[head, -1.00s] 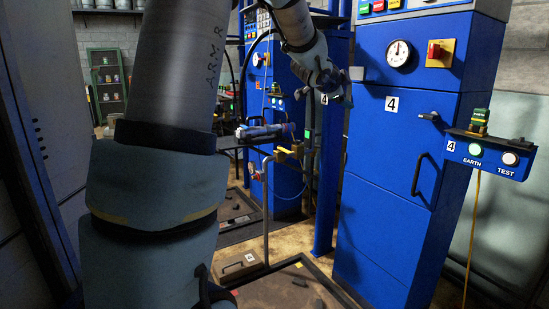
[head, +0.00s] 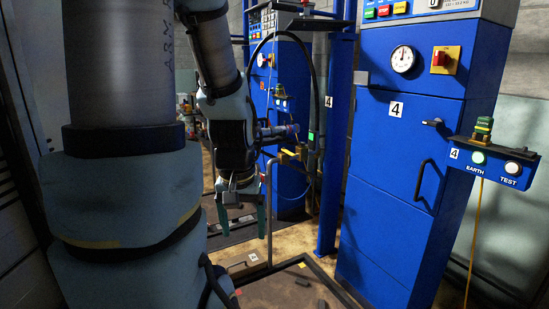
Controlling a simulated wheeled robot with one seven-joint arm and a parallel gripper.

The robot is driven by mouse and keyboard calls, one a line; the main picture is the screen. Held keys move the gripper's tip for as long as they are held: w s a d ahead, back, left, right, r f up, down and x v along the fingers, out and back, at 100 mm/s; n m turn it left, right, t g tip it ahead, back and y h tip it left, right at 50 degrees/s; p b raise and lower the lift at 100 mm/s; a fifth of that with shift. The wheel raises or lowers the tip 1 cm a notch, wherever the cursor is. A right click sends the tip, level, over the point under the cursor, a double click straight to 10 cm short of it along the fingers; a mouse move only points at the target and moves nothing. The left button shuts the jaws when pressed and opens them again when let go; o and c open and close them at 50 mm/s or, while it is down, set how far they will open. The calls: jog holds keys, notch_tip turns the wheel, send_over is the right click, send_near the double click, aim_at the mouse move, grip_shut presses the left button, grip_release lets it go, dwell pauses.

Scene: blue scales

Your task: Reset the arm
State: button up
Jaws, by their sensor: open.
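My arm fills the left of the head view and bends down at its wrist. My gripper (head: 241,222) hangs pointing down left of centre, its two dark green fingers apart with nothing between them. It is in front of the floor and left of a grey upright pipe. It appears apart from everything around it.
A blue cabinet (head: 392,180) marked 4, with a gauge (head: 403,59) and black handle, stands at right. A blue EARTH/TEST box (head: 493,163) juts from its side. Another blue cabinet (head: 287,125) stands behind. A grey pipe stand (head: 269,215) rises near my gripper. A dark-edged floor tray (head: 285,285) lies below.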

notch_tip(320, 180, up, 14)
jog(key=p, duration=1.2)
jog(key=shift+f, duration=0.2)
